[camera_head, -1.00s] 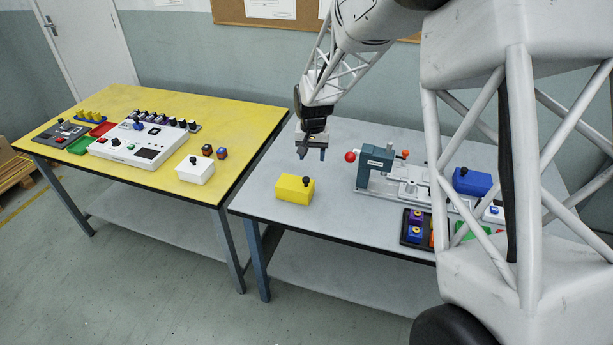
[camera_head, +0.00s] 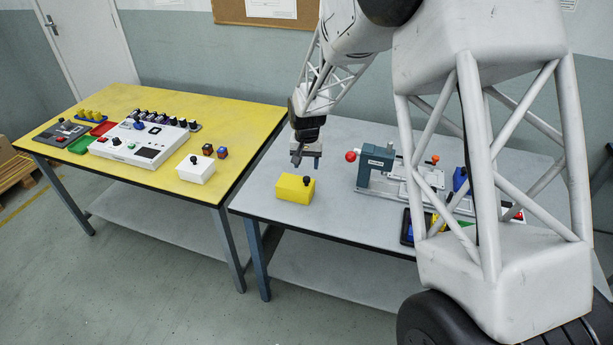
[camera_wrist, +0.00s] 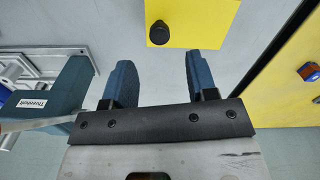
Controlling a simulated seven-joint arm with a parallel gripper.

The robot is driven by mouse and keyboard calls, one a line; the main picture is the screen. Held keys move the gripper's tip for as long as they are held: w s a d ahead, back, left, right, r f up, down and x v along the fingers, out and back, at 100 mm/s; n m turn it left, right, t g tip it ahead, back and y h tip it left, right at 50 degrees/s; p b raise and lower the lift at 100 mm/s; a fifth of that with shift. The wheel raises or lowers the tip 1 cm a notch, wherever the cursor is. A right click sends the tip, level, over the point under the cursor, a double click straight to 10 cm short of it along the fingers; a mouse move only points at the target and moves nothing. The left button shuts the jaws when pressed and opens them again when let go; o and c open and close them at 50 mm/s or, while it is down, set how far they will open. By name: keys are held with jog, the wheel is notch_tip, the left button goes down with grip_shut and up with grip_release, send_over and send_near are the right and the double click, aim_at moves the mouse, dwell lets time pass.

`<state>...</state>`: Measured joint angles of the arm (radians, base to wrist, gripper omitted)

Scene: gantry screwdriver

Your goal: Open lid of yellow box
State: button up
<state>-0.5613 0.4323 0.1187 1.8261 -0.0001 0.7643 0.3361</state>
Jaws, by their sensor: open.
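The yellow box (camera_head: 295,188) sits on the grey table and its lid appears shut. A black knob (camera_head: 306,180) is on its top. In the wrist view the yellow box (camera_wrist: 205,22) is at the top, partly cut off by the frame edge, with the black knob (camera_wrist: 160,33) near its corner. My gripper (camera_head: 307,160) is open and empty, above and just behind the box in the head view. In the wrist view my gripper's two blue fingers (camera_wrist: 157,75) stand apart, with the knob ahead of the gap between them. They do not touch the box.
A teal and grey fixture (camera_head: 375,168) with a red ball knob (camera_head: 351,156) stands right of the box. The yellow table (camera_head: 150,102) at left bears a white box (camera_head: 195,168) and a control panel (camera_head: 138,142). Grey table (camera_head: 262,185) left of the box is clear.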

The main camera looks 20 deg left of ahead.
aim_at(306, 178)
jog(key=shift+f, duration=2.95)
jog(key=shift+a, duration=0.1)
grip_shut()
